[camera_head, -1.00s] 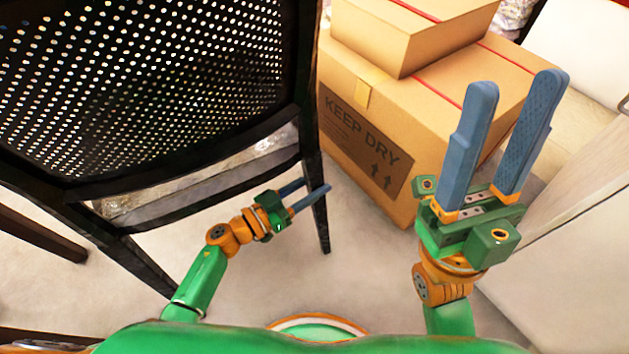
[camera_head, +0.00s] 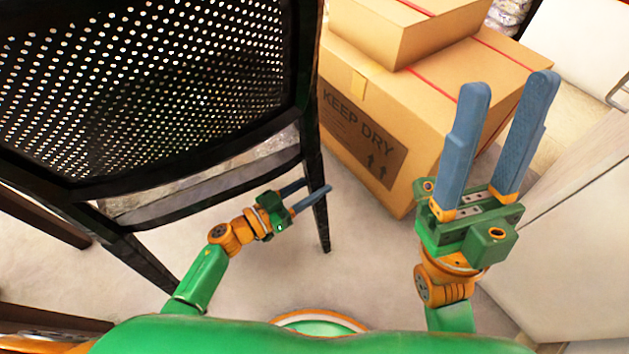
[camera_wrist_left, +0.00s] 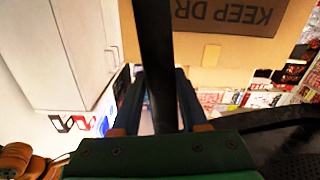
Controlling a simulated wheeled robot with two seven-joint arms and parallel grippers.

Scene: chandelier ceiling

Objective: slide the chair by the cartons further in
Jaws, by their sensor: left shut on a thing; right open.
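A black chair with a perforated back (camera_head: 150,90) fills the upper left of the head view. My left gripper (camera_head: 315,187) is shut on the chair's right upright, just above its leg (camera_head: 321,225). In the left wrist view the dark upright (camera_wrist_left: 155,50) runs between the two fingers (camera_wrist_left: 159,110). My right gripper (camera_head: 505,90) is open and empty, raised in front of the cartons. The large carton (camera_head: 350,90), marked KEEP DRY, stands just right of the chair, with a smaller carton (camera_head: 400,30) on top. The chair's seat is mostly hidden behind its back.
A pale cabinet (camera_head: 560,230) stands at the right, close to my right arm. Pale floor (camera_head: 365,260) is clear between the chair leg, the large carton and my base. A dark wooden piece (camera_head: 40,222) lies at the left edge.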

